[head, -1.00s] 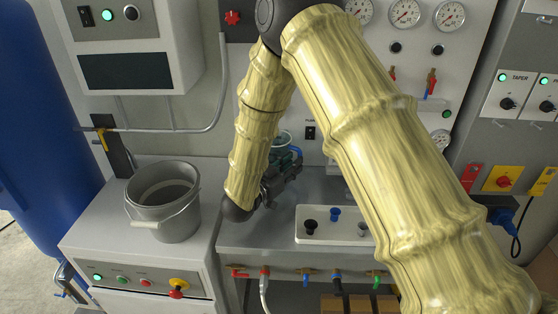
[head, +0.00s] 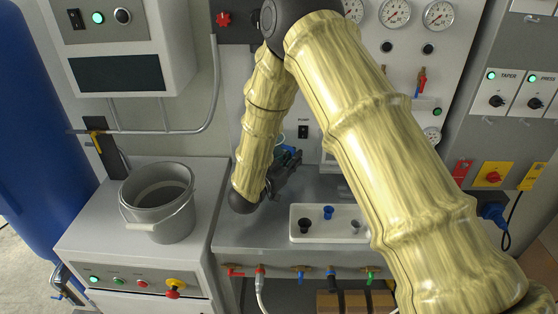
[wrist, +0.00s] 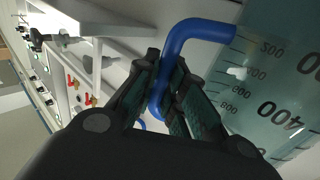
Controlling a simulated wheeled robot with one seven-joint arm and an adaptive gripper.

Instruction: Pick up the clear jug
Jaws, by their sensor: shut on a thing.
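The clear jug (wrist: 262,85) fills the right side of the wrist view. It is translucent blue-green with dark graduation marks and a bent blue handle (wrist: 203,30). My gripper (wrist: 166,72) is shut on that handle, with a finger on each side of it. The jug appears tilted in the wrist view. In the head view my gripper (head: 284,176) is over the back of the grey bench. Only a small blue part of the handle (head: 291,152) shows there; my arm hides most of the jug. I cannot tell whether the jug touches the bench.
A white tray (head: 342,233) with small black, blue and grey pieces lies on the bench (head: 262,233), right of my gripper. A grey bucket (head: 165,222) stands on the cabinet at left. A gauge panel with valves rises behind. Coloured taps line the bench front.

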